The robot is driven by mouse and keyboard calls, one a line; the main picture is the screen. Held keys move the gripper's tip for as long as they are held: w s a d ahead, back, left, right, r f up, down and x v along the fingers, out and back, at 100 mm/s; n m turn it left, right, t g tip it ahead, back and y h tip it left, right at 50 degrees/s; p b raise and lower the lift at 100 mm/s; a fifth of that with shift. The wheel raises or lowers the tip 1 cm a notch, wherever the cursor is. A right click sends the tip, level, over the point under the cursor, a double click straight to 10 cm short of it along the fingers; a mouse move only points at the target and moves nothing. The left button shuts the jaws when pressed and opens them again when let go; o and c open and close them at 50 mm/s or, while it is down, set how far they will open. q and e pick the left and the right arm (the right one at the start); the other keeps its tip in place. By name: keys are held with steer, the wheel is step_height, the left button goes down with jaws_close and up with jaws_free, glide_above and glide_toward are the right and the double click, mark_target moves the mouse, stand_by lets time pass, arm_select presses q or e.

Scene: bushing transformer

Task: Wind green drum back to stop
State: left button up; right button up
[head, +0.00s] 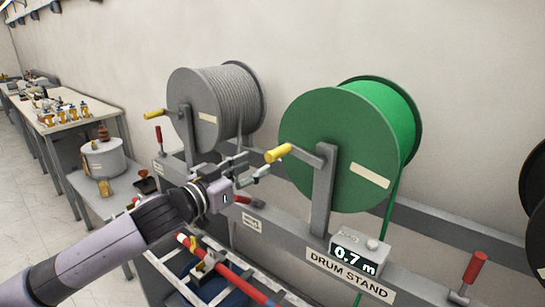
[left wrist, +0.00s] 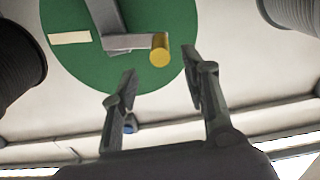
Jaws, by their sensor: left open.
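The green drum (head: 335,150) stands upright on the grey drum stand (head: 285,235), with green cable hanging down its right side. My left gripper (head: 256,168) is open and empty, just left of and below the handle. In the left wrist view the yellow handle (left wrist: 160,50) lies ahead of and between the open fingertips (left wrist: 160,62), apart from them, in front of the green drum (left wrist: 80,70). The counter (head: 354,260) reads 0.7 m. My right gripper is not seen.
A grey cable drum (head: 213,110) with its own yellow crank handle (head: 155,114) stands to the left. Red-handled levers (head: 474,267) rise from the stand. A dark drum (head: 535,215) is at the right edge.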

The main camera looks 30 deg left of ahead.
mark_target(264, 159)
arm_select(q)
steer(key=w+p, duration=0.1)
steer(key=w, duration=0.4)
steer(key=shift+w+d+r+p, duration=0.15)
steer(key=shift+w+r+p, duration=0.05)
steer(key=shift+w+p, duration=0.2)
steer(key=shift+w+d+f+p, duration=0.1)
steer(key=shift+w+p, duration=0.1)
steer(key=shift+w, duration=0.35)
steer(key=shift+w+d+f+p, duration=0.1)
steer(key=shift+w+p, duration=0.05)
steer(key=shift+w, duration=0.4)
steer(key=c, duration=1)
